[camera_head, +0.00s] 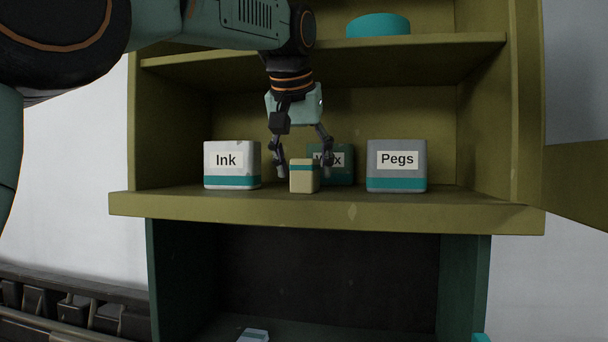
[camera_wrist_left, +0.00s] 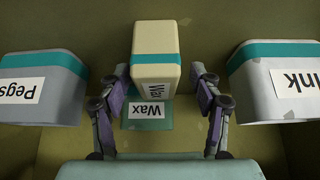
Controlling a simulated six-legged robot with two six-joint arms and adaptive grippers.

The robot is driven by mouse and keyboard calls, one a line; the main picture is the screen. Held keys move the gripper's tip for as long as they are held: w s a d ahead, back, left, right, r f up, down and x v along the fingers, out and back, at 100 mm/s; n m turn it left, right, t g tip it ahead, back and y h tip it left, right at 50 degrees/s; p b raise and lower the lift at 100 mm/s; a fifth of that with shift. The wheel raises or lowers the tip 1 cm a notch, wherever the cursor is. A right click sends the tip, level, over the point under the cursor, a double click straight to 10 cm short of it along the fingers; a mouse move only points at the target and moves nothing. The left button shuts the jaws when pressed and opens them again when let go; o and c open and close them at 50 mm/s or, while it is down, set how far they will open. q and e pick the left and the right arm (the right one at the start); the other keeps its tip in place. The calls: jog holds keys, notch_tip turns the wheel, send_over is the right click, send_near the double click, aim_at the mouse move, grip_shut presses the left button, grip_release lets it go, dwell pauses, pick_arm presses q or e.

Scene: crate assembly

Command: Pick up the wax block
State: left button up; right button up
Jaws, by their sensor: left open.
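The wax block (camera_head: 304,178) is a small cream block with a teal band, standing on the cabinet's middle shelf. In the left wrist view the block (camera_wrist_left: 155,45) carries a "Wax" label, partly visible, on the side facing the camera. My left gripper (camera_head: 305,167) points down from above at the block. In the left wrist view my left gripper (camera_wrist_left: 160,75) is open, its fingers on either side of the block with gaps showing. A teal piece labelled "Wax" (camera_head: 345,172) stands behind the block, its label partly covered by a finger. My right gripper is not visible.
A white and teal Ink box (camera_head: 232,178) stands to the left, and a grey and teal Pegs box (camera_head: 397,176) to the right. The upper shelf (camera_head: 200,66) is above, with a teal round object (camera_head: 378,26). The shelf's front edge (camera_head: 330,212) is clear.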

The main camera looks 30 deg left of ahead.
pick_arm(q)
jog(key=shift+w+f, duration=0.3)
jog(key=shift+f, duration=0.1)
jog(key=shift+s+d, duration=0.1)
jog(key=shift+d, duration=0.15)
jog(key=shift+r, duration=0.1)
jog(key=shift+c, duration=1.4)
jog(key=shift+a, duration=0.25)
jog(key=c, duration=0.4)
jog(key=shift+d, duration=0.2)
jog(key=c, duration=0.7)
